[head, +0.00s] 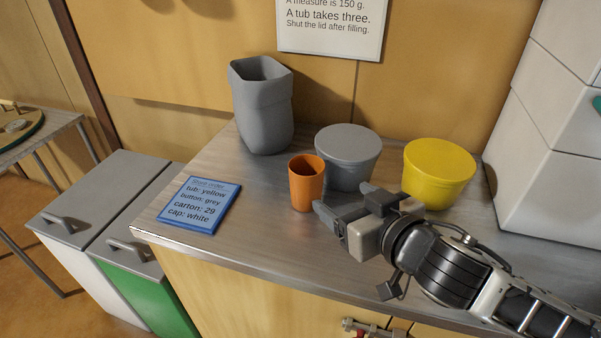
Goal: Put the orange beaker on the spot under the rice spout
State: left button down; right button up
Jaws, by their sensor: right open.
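The orange beaker (306,186) stands upright and open-topped on the grey counter, in front of a grey tub. My right gripper (342,201) comes in from the right, low over the counter. Its open fingers point left, just right of the beaker. I see nothing between the fingers, and whether a finger touches the beaker I cannot tell. The rice spout and the spot under it do not show in this view. My left gripper is not in view.
On the counter (262,240) stand a tall grey container (264,112), a lidded grey tub (349,160) and a yellow tub (438,177). A blue order card (199,206) lies at the left. A white block-like unit (545,150) stands at the right. The front-middle counter is clear.

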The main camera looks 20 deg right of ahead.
aim_at(300, 170)
jog(key=x, duration=0.7)
jog(key=p+x, duration=0.1)
jog(key=x, duration=0.6)
jog(key=shift+s+a+f, duration=0.1)
jog(key=shift+s+a, duration=0.05)
jog(key=shift+a, duration=0.05)
jog(key=shift+c, duration=0.3)
jog(key=c, duration=0.8)
